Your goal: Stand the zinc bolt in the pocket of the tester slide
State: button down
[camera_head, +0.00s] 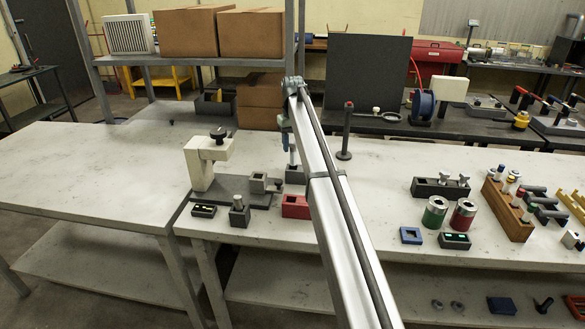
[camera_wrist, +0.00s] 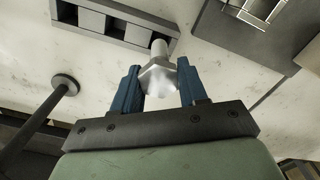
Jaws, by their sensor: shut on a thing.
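My gripper (camera_wrist: 160,88) has blue fingers shut on the silver zinc bolt (camera_wrist: 158,72). The hex head is near the fingers and the shank points away from the wrist camera. In the head view the bolt (camera_head: 293,156) hangs under the gripper (camera_head: 287,142), above the bench and right of the tester. The cream tester (camera_head: 201,165) with a black knob stands on a dark base plate. A grey block with a square pocket (camera_head: 258,182), apparently the tester slide, sits on that plate. A pocketed grey block also shows at upper right in the wrist view (camera_wrist: 228,35), apart from the bolt.
A dark block with several pockets (camera_wrist: 115,36) lies near the bolt in the wrist view. A red block (camera_head: 295,206) and a small dark block with an upright bolt (camera_head: 239,215) stand at the front. A dark post (camera_head: 345,140) rises behind. My arm hides part of the bench.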

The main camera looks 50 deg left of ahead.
jog(key=shift+r, duration=1.2)
jog(key=shift+d, duration=0.1)
jog(key=w+d+m, duration=0.1)
jog(key=w+d, duration=0.5)
jog(key=d, duration=0.6)
jog(key=w+d+m, duration=0.1)
jog(key=w+d, duration=0.4)
jog(key=d, duration=0.7)
jog(key=w+d+f+m, duration=0.1)
jog(key=w+d+m, duration=0.15)
jog(key=d, duration=1.45)
jog(key=w+d+f+m, duration=0.2)
jog(key=w+d, duration=0.1)
jog(key=d, duration=1.5)
jog(key=s+d+f+m, duration=0.1)
jog(key=d+f, duration=0.3)
jog(key=d, duration=0.8)
jog(key=s+d+f+m, duration=0.1)
jog(key=d+f+m, duration=0.3)
jog(key=d, duration=0.8)
jog(key=s+d+f+m, duration=0.1)
jog(key=d+f+m, duration=0.2)
jog(key=d, duration=0.9)
jog(key=shift+s+f, duration=0.35)
jog(key=shift+f, duration=0.4)
jog(key=shift+m, duration=0.25)
